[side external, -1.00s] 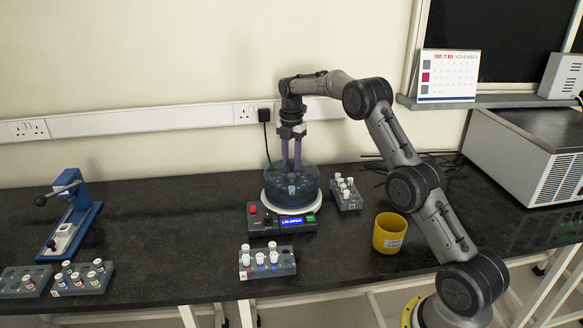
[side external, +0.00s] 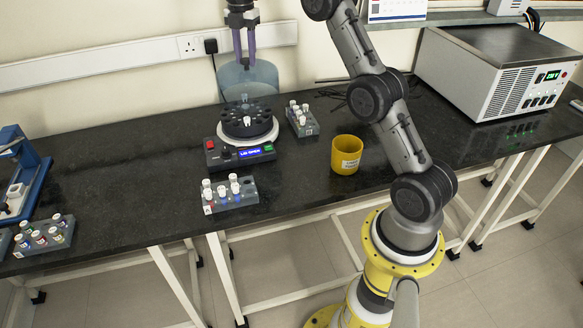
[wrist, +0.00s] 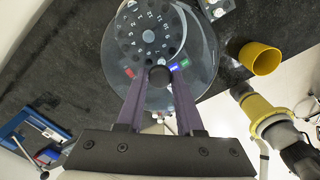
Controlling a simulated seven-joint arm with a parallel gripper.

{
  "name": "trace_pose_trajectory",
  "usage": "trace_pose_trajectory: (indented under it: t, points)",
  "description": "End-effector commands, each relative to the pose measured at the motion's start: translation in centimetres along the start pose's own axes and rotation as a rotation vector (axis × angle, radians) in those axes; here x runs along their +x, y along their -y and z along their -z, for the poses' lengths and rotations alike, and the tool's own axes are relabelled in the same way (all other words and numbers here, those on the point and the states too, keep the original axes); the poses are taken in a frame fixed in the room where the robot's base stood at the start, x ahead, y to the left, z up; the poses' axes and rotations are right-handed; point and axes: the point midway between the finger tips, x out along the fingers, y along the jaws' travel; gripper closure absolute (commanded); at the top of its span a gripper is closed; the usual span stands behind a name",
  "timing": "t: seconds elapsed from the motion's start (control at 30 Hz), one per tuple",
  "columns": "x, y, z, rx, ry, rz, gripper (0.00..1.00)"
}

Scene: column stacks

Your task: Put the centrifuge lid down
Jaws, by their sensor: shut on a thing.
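My gripper (side external: 244,62) is shut on the knob of the centrifuge lid (side external: 262,76), a clear bluish dome. In the side view the lid hangs above the dark rotor (side external: 247,124) and overlaps its rear edge in the picture. The centrifuge (side external: 230,159) stands on the bench, its rotor uncovered and its display reading "LID OPEN". In the wrist view the fingertips (wrist: 159,78) close around the dark knob, and the rotor's numbered holes show through the clear lid (wrist: 207,65).
A tube rack (side external: 303,121) stands right of the centrifuge and another (side external: 230,196) in front. A yellow cup (side external: 346,156) is further right. A blue press (side external: 20,175) and a rack (side external: 43,236) stand left. Bare bench (side external: 130,150) lies left of the centrifuge.

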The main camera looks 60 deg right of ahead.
Motion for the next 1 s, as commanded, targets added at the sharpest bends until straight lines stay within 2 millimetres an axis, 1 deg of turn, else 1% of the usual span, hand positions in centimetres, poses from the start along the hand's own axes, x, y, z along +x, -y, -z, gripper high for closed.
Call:
trace_pose_trajectory:
  t: [0.03,0.2,0.33,0.47,0.67,0.9,1.0]
  points:
    - [-0.9,1.1,0.7,0.005,0.001,-0.002,1.00]
    - [-2.4,4.9,3.1,0.020,0.001,-0.002,1.00]
    - [-3.0,8.2,5.0,0.034,0.002,-0.004,1.00]
    - [-3.2,11.7,7.1,0.045,0.002,-0.003,1.00]
    - [-2.6,17.6,10.5,0.065,0.002,-0.004,1.00]
    - [-0.4,24.9,14.5,0.087,0.002,-0.004,1.00]
    - [0.7,27.5,15.9,0.094,0.002,-0.003,1.00]
